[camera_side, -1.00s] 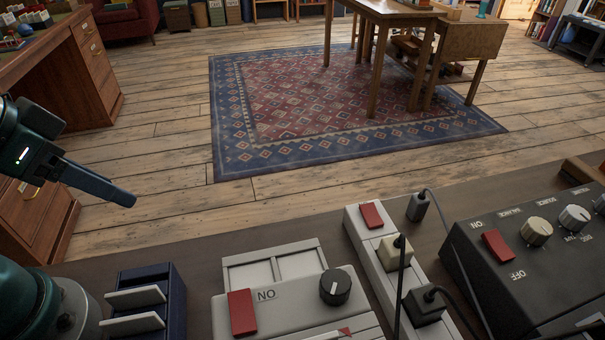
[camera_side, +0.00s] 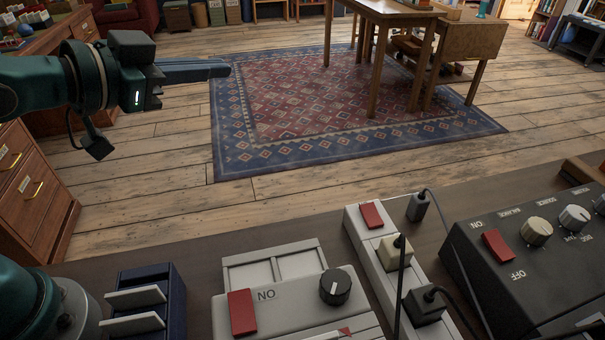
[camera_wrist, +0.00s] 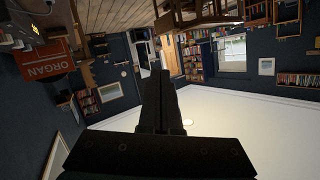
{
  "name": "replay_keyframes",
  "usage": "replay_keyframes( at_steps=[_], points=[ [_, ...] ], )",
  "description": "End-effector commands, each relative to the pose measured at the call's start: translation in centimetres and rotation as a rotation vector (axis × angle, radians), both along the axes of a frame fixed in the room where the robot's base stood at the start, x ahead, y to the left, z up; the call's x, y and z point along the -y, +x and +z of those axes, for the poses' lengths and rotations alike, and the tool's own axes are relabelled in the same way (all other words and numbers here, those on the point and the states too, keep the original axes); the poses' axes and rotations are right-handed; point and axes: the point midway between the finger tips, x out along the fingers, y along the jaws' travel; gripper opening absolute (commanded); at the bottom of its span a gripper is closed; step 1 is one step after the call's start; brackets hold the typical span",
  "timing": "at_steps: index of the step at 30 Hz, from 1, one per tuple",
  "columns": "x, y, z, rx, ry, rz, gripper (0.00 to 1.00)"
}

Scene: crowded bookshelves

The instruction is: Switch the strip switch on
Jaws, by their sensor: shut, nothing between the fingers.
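The power strip (camera_side: 367,246) is a long pale bar on the dark worktop, right of centre in the side view. Its red strip switch (camera_side: 371,215) sits at the far end; I cannot tell its on or off position. Several plugs with cables sit in or beside the strip. My gripper (camera_side: 229,69) is at the upper left, raised well above the worktop, far from the switch, shut and empty, pointing right. In the wrist view my shut fingers (camera_wrist: 159,90) point out into the room, and the strip is not in that view.
A white box (camera_side: 290,300) with a red switch and black knob stands left of the strip. A black control box (camera_side: 525,260) with another red switch and knobs stands to its right. A blue rack (camera_side: 175,290) is at the lower left. The air above the worktop is free.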

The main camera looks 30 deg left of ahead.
Motion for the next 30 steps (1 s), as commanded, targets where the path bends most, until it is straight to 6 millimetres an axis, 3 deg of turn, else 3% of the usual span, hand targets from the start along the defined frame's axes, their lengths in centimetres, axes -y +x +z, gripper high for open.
replay_keyframes(
  at_steps=[7,15,24,30],
  points=[
    [5.4,2.0,-1.6,0.122,-0.008,-0.234,0.0],
    [10.5,1.2,-5.5,0.149,-0.095,-0.453,0.0],
    [12.9,-0.6,-11.5,0.012,-0.152,-0.548,0.0],
    [13.2,-1.1,-13.2,-0.036,-0.156,-0.553,0.0]
  ],
)
